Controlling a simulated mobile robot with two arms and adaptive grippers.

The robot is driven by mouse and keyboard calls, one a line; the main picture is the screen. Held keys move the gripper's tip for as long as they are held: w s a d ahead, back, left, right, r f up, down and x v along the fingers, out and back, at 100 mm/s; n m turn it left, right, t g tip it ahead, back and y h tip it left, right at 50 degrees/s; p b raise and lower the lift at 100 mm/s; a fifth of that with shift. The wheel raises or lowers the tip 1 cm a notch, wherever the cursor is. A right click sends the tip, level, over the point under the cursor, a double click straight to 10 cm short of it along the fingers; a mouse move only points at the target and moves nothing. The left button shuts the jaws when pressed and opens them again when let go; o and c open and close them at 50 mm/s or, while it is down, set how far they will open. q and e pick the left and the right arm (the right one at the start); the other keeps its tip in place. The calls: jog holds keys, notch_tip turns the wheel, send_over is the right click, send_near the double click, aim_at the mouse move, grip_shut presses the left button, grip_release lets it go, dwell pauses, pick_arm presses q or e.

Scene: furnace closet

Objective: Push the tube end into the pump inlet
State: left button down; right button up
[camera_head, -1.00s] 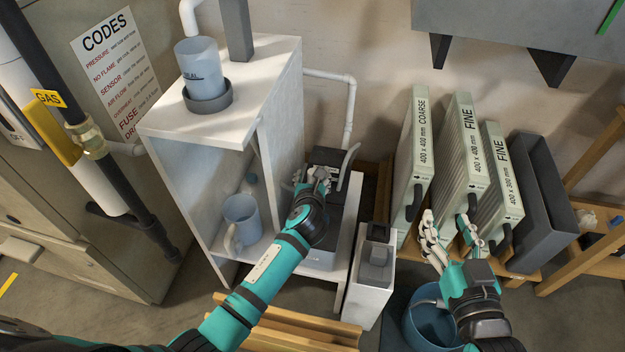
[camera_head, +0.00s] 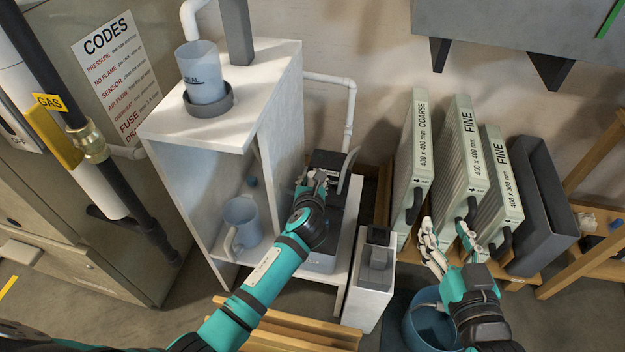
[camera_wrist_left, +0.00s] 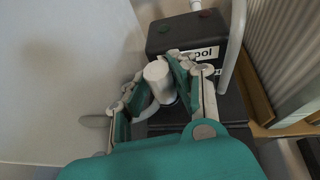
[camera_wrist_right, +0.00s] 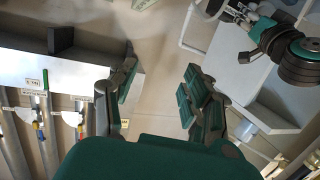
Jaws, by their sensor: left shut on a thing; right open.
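In the left wrist view, my left gripper (camera_wrist_left: 160,85) is shut on a pale cylinder that looks like the tube end (camera_wrist_left: 158,76). A pale curved piece, probably tubing, shows below it. The black box (camera_wrist_left: 190,32) is just beyond, with a partly covered label. The inlet cannot be made out, nor whether the tube end touches it. My right gripper (camera_head: 452,240) is open and empty; it also shows in the right wrist view (camera_wrist_right: 158,78).
A blue mug (camera_head: 242,222) stands at left inside the white cabinet (camera_head: 190,180). A cup (camera_head: 204,75) stands on top. Filters (camera_head: 413,160) stand at right, close to my right gripper, above a blue bucket (camera_head: 425,325). A pale upright pipe (camera_wrist_left: 236,45) passes right of the black box.

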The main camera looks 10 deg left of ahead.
pick_arm(q)
notch_tip(320, 180, up, 4)
jog(key=shift+f+p, duration=0.15)
jog(key=shift+p, duration=1)
jog(key=s+d+p, duration=0.1)
jog(key=s+d, duration=0.3)
jog(key=s, duration=0.3)
jog(key=s+d+r+p, duration=0.1)
jog(key=s+d+p, duration=0.1)
jog(key=s+d, duration=0.2)
jog(key=shift+s+d, duration=0.15)
jog(key=shift+s, duration=1.2)
pick_arm(e)
jog(key=s+d+f+g+h, duration=0.1)
jog(key=s+d+f+g, duration=0.2)
jog(key=s+f+g, duration=0.2)
jog(key=s+d+f+g+h, duration=0.2)
jog(key=s+f+g, duration=0.4)
jog(key=s, duration=0.5)
jog(key=shift+d+f+m+g, duration=0.2)
jog(key=shift+d+m+g, duration=0.1)
jog(key=shift+d+g, duration=0.3)
pick_arm(q)
jog(key=c, duration=1.6)
grip_release()
grip_shut()
jog(key=shift+r+p, duration=0.1)
jog(key=shift+p, duration=0.2)
